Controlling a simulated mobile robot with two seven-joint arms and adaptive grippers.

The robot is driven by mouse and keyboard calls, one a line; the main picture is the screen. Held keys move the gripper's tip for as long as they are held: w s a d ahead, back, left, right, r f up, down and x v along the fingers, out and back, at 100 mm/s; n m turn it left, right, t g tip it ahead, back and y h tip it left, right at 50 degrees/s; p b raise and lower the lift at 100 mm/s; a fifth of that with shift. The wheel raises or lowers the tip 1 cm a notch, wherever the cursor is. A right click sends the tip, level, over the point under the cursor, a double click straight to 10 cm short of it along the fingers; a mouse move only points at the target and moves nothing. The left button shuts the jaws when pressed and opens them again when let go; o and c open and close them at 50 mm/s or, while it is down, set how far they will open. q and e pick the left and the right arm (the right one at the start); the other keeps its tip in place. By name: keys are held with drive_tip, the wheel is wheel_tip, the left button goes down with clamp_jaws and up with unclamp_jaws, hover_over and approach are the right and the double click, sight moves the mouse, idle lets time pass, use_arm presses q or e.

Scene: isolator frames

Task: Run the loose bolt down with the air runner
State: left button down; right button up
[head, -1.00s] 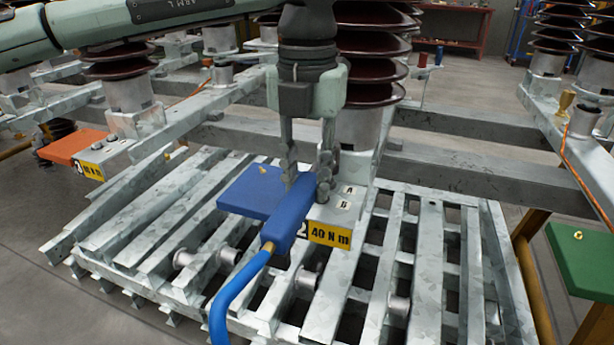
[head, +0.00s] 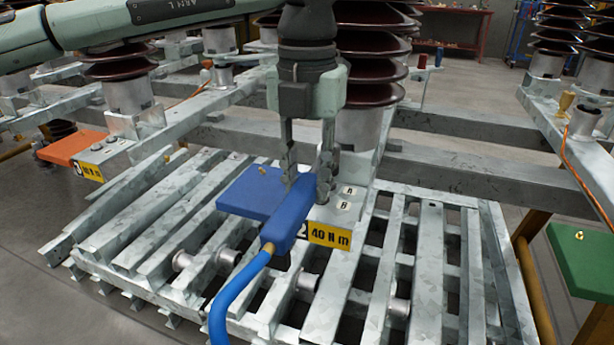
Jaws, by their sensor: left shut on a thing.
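The air runner (head: 291,217) is a blue tool with a blue hose (head: 232,296) running down toward the bottom edge. My left gripper (head: 305,180) comes down from above and is shut on the air runner. It holds the tool beside the plate marked 2 with the yellow 40 N m label (head: 329,235). Small tags A and B (head: 343,206) sit on that plate just right of the tool. The loose bolt cannot be made out; the gripper and tool cover that spot. My right gripper is not in view.
A blue flat plate (head: 245,192) lies left of the tool. Brown ribbed insulators (head: 372,67) rise right behind the gripper. An orange plate (head: 72,146) with label 3 is at left, a green plate (head: 583,258) at right. Slatted galvanised steel (head: 430,270) fills the foreground.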

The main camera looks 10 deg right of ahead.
use_arm(q)
drive_tip(key=shift+f+b, duration=0.75)
drive_tip(key=shift+f, duration=0.25)
drive_tip(key=shift+f+b, duration=0.3)
drive_tip(key=shift+b, duration=0.3)
idle(1.9)
drive_tip(key=shift+r, duration=0.1)
idle(0.3)
drive_tip(key=shift+r+p, duration=2.1)
drive_tip(key=shift+r, duration=1.35)
